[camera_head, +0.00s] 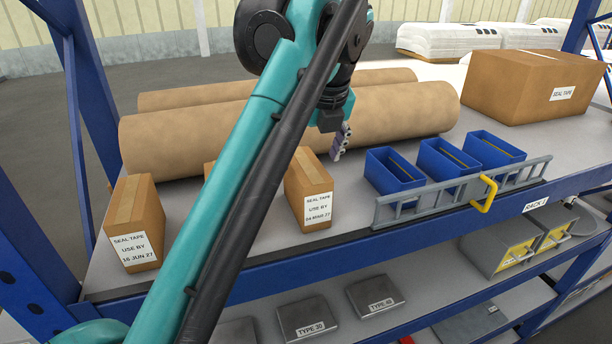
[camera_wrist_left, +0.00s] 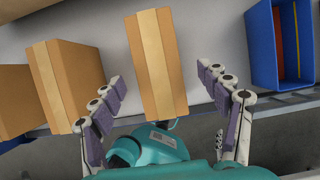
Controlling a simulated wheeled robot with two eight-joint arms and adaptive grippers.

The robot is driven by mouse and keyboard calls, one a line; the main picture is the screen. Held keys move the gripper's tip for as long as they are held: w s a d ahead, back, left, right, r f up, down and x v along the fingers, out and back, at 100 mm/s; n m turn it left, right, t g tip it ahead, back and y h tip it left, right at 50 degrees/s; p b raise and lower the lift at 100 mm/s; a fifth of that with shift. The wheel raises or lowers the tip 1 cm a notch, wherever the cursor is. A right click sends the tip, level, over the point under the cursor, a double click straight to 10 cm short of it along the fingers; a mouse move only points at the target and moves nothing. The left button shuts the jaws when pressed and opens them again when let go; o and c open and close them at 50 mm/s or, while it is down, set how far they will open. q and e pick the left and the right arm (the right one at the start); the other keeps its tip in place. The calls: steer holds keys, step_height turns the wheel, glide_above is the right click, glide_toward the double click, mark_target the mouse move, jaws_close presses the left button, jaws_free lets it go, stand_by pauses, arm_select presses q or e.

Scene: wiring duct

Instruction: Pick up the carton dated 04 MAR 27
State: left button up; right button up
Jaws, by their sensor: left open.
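The carton dated 04 MAR 27 (camera_head: 309,190) stands upright on the rack's upper shelf, its white label facing front. My left gripper (camera_head: 341,140) is above and slightly behind it at its right in the head view. In the left wrist view the rightmost carton (camera_wrist_left: 155,62), beside a blue bin, appears to be this one; its label is not visible there. It shows between the spread fingers of my left gripper (camera_wrist_left: 158,78), which is open and empty. I cannot tell how far the fingertips are above it.
A carton dated 16 JUN 27 (camera_head: 135,222) stands at left; another (camera_head: 209,170) is mostly hidden by my left arm. Blue bins (camera_head: 394,170) and a grey ladder-like rail (camera_head: 462,192) with a yellow handle lie right. Large brown rolls (camera_head: 400,108) lie behind.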

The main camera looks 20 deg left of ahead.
mark_target(306, 166)
arm_select(q)
steer(key=shift+x, duration=1.15)
steer(key=shift+a+f+p, duration=0.25)
steer(key=shift+f+p, duration=0.05)
steer(key=shift+f, duration=0.25)
steer(key=x, duration=0.2)
steer(key=w+p+x, duration=0.1)
steer(key=x, duration=0.1)
steer(key=shift+a, duration=0.2)
steer(key=shift+s+d, duration=0.1)
steer(key=shift+s, duration=0.15)
steer(key=shift+w+f, duration=0.1)
steer(key=shift+f, duration=0.1)
steer(key=c, duration=1.4)
